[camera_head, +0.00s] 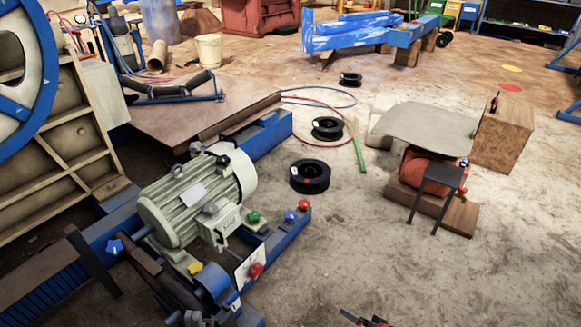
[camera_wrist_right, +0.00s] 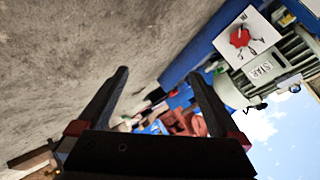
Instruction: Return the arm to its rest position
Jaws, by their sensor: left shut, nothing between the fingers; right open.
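My left gripper (camera_head: 195,318) shows as a small part at the bottom edge of the head view, over the near end of the blue machine frame. It is shut with nothing in it. My right gripper (camera_head: 366,320) pokes in at the bottom edge, right of the machine and above bare floor. In the right wrist view its two dark fingers (camera_wrist_right: 158,98) are spread with nothing between them. Most of both arms is out of view.
A grey motor (camera_head: 195,195) and a white panel with a red knob (camera_head: 256,270) stand between the grippers. Black spools (camera_head: 310,176) lie beyond. The near right floor is clear.

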